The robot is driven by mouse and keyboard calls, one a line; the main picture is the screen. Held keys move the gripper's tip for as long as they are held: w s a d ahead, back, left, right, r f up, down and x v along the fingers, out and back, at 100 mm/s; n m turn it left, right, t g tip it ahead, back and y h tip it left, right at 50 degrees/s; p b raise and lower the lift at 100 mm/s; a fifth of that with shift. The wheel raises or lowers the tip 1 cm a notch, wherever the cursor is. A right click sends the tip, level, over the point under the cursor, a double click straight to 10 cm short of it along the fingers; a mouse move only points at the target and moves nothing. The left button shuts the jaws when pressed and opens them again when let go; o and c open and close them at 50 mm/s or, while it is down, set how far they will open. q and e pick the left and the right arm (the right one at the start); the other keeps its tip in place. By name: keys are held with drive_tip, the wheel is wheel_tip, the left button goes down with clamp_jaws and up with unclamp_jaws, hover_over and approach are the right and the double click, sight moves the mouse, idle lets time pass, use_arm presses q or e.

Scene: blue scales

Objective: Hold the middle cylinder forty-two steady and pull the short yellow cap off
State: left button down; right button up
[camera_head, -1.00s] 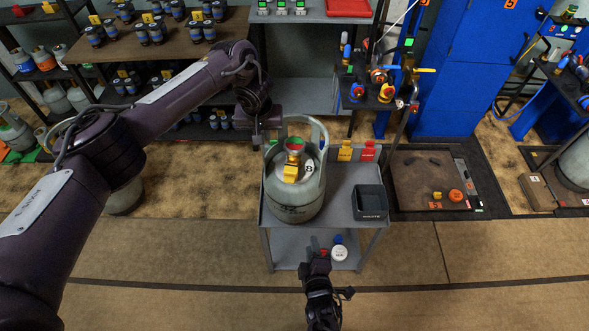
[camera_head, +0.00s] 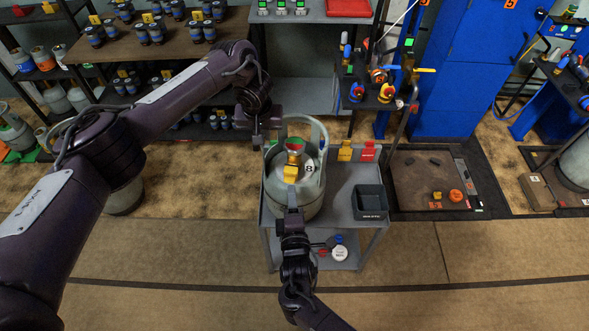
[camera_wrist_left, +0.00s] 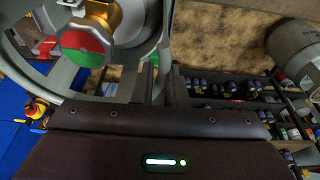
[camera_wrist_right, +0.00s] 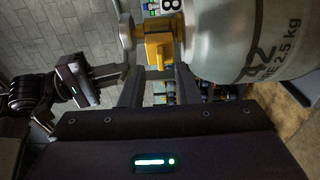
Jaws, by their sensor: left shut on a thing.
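The grey cylinder forty-two (camera_head: 288,198) stands upright on a small cart, its lettering partly showing in the right wrist view (camera_wrist_right: 245,45). The short yellow cap (camera_head: 291,173) sits on the front of its valve, below a red-and-green disc (camera_head: 295,144). My left gripper (camera_head: 265,140) is shut on the cylinder's collar ring (camera_wrist_left: 163,50) at its left side. My right gripper (camera_head: 293,210) is in front of the cylinder, pointing at the cap. In the right wrist view its fingers (camera_wrist_right: 158,82) are open, with the yellow cap (camera_wrist_right: 159,50) just beyond the tips, in line with the gap.
The cart (camera_head: 340,208) carries a dark open bin (camera_head: 370,202) right of the cylinder. Yellow and red tags (camera_head: 356,151) stand behind the bin. A white round item (camera_head: 340,253) is on the lower shelf. Open floor lies in front.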

sight(290, 183)
use_arm(q)
drive_tip(key=shift+a, duration=0.15)
use_arm(e)
drive_tip(key=shift+w+a, duration=0.15)
drive_tip(key=shift+w, duration=1.85)
drive_tip(key=shift+c, duration=0.4)
clamp_jaws()
drive_tip(key=shift+s, duration=0.3)
drive_tip(key=shift+s+a, duration=0.25)
drive_tip(key=shift+s, duration=1.05)
drive_tip(key=shift+s, duration=0.1)
drive_tip(key=shift+s+a, duration=0.2)
drive_tip(key=shift+s, duration=0.75)
drive_tip(key=shift+s+a, duration=0.15)
drive_tip(key=shift+s, duration=0.8)
drive_tip(key=shift+s+a, duration=0.2)
drive_tip(key=shift+s, duration=0.75)
